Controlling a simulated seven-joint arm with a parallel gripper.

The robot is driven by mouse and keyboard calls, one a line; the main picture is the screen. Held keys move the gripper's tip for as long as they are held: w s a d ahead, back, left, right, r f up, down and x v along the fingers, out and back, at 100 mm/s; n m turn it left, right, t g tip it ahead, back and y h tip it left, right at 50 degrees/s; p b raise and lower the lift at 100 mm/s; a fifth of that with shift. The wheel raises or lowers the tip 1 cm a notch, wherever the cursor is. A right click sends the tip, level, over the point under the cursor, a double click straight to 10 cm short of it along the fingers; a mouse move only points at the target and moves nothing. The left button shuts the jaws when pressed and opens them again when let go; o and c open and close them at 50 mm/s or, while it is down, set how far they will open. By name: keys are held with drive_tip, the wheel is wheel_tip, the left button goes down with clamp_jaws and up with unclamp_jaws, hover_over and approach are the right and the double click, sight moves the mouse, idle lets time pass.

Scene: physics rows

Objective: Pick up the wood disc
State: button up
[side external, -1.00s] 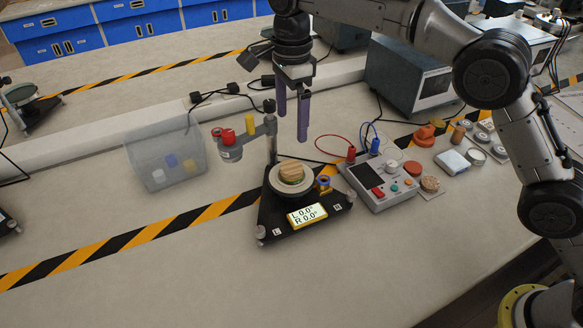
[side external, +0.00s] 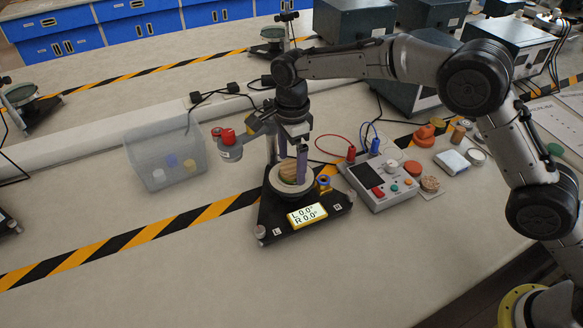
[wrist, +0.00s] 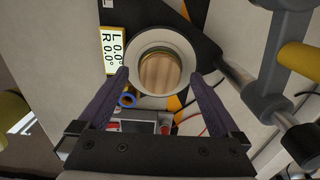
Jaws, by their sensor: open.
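The wood disc (side external: 288,172) lies on the round pale platform (side external: 282,186) of a black triangular stand. A thin greenish layer shows under its edge. In the wrist view the wood disc (wrist: 159,71) sits near the top centre on the pale round platform (wrist: 137,49). My gripper (side external: 293,168) is open, pointing down with its purple fingers at the disc. In the wrist view my gripper (wrist: 159,76) has one fingertip on each side of the disc, with gaps visible between. Whether the fingertips are level with the disc cannot be told.
The stand's display (side external: 306,215) reads L 0.0, R 0.0. A blue ring (wrist: 127,100) is close beside the platform. A control box (side external: 378,185) is at the right and a clear bin (side external: 165,155) at the left.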

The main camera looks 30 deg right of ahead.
drive_tip(key=c, duration=1.4)
